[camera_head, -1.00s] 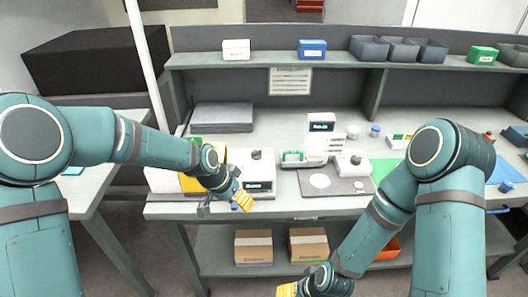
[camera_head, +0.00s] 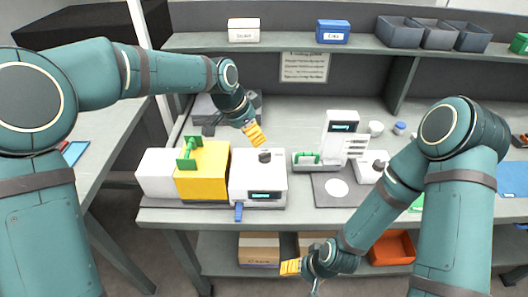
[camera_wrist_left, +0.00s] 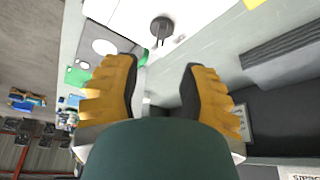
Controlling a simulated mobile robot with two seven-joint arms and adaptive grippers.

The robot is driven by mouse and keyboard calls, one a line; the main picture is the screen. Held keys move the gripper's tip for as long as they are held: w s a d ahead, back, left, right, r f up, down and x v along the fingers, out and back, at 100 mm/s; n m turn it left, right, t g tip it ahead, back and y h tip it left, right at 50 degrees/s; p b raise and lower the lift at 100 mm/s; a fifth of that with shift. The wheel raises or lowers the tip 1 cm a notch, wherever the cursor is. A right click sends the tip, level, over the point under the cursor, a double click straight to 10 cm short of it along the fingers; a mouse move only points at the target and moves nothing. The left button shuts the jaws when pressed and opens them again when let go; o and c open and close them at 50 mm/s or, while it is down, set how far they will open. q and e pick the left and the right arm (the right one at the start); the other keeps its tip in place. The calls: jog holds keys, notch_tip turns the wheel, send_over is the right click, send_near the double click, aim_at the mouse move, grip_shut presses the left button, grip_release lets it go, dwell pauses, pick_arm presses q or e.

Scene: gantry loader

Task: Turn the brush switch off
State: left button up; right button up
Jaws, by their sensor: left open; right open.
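A white device (camera_head: 258,184) with a small dark display stands near the bench's front edge, with a dark round knob (camera_head: 264,156) on top. I cannot read a label marking it as the brush switch. The left wrist view shows a dark knob (camera_wrist_left: 162,27) with a short lever, beyond the fingertips. My left gripper (camera_head: 254,134) is open and empty, above and behind the device, apart from the knob; its yellow fingers (camera_wrist_left: 155,68) are spread in the wrist view. My right gripper (camera_head: 291,267) is low in front of the bench; its fingers are small in view.
A yellow block (camera_head: 203,178) with a green handle stands left of the device. A white unit with a display (camera_head: 342,127) and another white box with a dark knob (camera_head: 372,168) stand to the right. A shelf (camera_head: 280,45) with bins runs along the back.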

aim_at(265, 153)
pick_arm(q)
jog(key=b+x, duration=0.1)
jog(key=x, duration=0.9)
jog(key=shift+a, duration=0.1)
grip_shut()
